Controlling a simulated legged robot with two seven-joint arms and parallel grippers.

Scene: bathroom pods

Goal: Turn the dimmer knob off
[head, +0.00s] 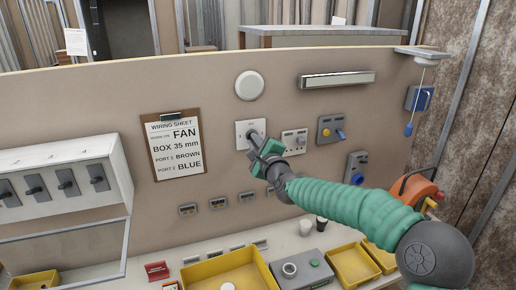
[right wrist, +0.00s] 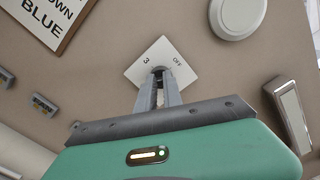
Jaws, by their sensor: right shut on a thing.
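The dimmer is a white square plate (head: 241,131) on the beige wall panel, right of the wiring sheet, with a dark knob in its middle. My right gripper (head: 257,141) reaches up to it from the lower right and is shut on the knob. In the right wrist view the plate (right wrist: 180,67) looks like a diamond, marked "OFF" at the upper right and "3" at the left. There the fingertips (right wrist: 158,74) close around the knob and hide most of it, so its pointer cannot be read. My left gripper is not in view.
A socket plate (head: 294,141) and a grey plate with a yellow knob (head: 326,130) sit just right of the dimmer. A round white disc (head: 249,85) is above. Yellow trays (head: 352,265) and a grey box (head: 303,270) stand on the counter below.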

